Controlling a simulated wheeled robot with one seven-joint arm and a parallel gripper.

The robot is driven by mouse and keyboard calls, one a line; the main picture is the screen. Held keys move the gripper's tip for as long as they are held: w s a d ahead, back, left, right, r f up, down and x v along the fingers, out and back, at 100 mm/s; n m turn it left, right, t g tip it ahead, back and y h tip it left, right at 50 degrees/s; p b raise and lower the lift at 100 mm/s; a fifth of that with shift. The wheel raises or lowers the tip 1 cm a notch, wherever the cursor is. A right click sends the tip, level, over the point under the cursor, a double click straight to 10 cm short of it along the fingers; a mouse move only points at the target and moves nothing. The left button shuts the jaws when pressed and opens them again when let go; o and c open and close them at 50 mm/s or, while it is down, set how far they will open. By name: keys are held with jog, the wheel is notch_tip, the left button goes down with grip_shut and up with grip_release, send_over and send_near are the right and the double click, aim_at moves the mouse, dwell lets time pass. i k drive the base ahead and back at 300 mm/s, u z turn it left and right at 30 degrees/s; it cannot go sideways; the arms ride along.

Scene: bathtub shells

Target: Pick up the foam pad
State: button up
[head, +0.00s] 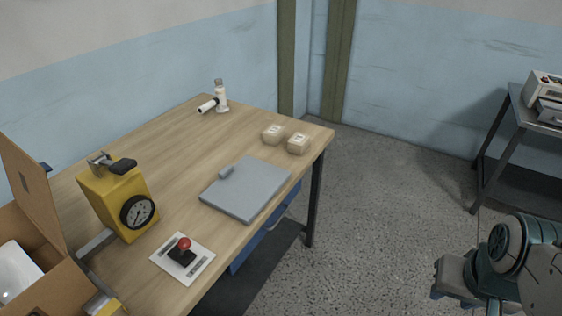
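No piece is plainly marked as the foam pad. My gripper (440,278) is at the lower right, over the floor and well apart from the table. Its fingers are too small and turned to show whether they are open.
On the wooden table (185,144) stand a yellow dial gauge (117,197), a red-knobbed switch on a white plate (182,258) and a white bottle-like fitting (221,98). An open cardboard box (35,195) holds a white shell (16,272). Floor (375,205) right of the table is clear.

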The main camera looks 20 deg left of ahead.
aim_at(241, 191)
jog(key=u, duration=0.2)
jog(key=i, duration=0.6)
jog(key=u, duration=1.25)
jog(key=i, duration=0.85)
jog(key=u, duration=0.15)
